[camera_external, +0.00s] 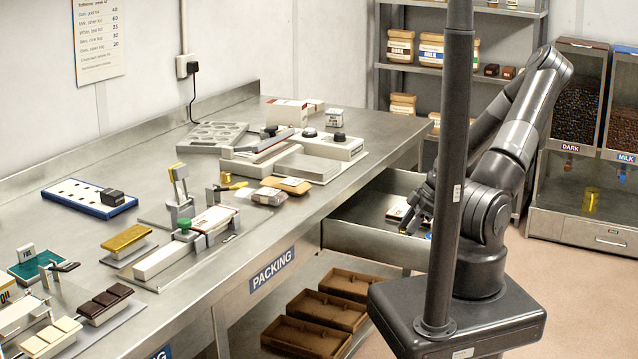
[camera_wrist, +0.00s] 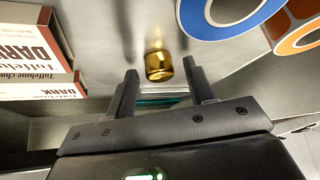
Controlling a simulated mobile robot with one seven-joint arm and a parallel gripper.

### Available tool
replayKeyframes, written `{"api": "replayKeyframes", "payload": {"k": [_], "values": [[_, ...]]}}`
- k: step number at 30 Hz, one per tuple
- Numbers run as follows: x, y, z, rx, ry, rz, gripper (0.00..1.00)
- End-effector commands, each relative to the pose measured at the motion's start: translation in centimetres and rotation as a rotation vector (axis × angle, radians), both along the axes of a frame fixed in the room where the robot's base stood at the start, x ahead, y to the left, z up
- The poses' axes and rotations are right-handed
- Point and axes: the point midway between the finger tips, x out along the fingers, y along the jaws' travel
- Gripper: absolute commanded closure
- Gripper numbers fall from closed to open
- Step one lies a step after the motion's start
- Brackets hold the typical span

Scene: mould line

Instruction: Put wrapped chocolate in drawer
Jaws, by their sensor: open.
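My gripper (camera_external: 418,208) is low over the open drawer (camera_external: 372,236) under the packing table, partly hidden by my column. In the wrist view my gripper (camera_wrist: 161,70) is open, its fingers apart. A small shiny gold cylinder (camera_wrist: 158,66) shows between the fingertips; I cannot tell whether the fingers touch it. A teal and white flat item (camera_wrist: 160,99) lies lower between the fingers, partly hidden. I cannot tell which is the wrapped chocolate. A gold-coloured bar (camera_external: 127,238) lies on a pale block on the table.
Boxes marked DARK (camera_wrist: 32,42) stand at the left in the wrist view. A blue roll (camera_wrist: 225,18) and an orange roll (camera_wrist: 298,32) are at the right. Brown trays (camera_external: 307,336) lie below the table. The drawer's left part looks bare.

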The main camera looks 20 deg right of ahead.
Motion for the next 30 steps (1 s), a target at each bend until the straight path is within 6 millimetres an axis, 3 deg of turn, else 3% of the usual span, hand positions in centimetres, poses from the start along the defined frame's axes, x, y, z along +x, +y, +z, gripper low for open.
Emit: {"api": "replayKeyframes", "payload": {"k": [5,21,30], "values": [[0.0,-0.5,0.9,0.001,-0.002,-0.002,0.51],[-1.0,-4.6,7.6,-0.002,-0.002,-0.004,0.51],[-1.3,-6.0,10.1,-0.001,-0.001,-0.001,0.51]]}}
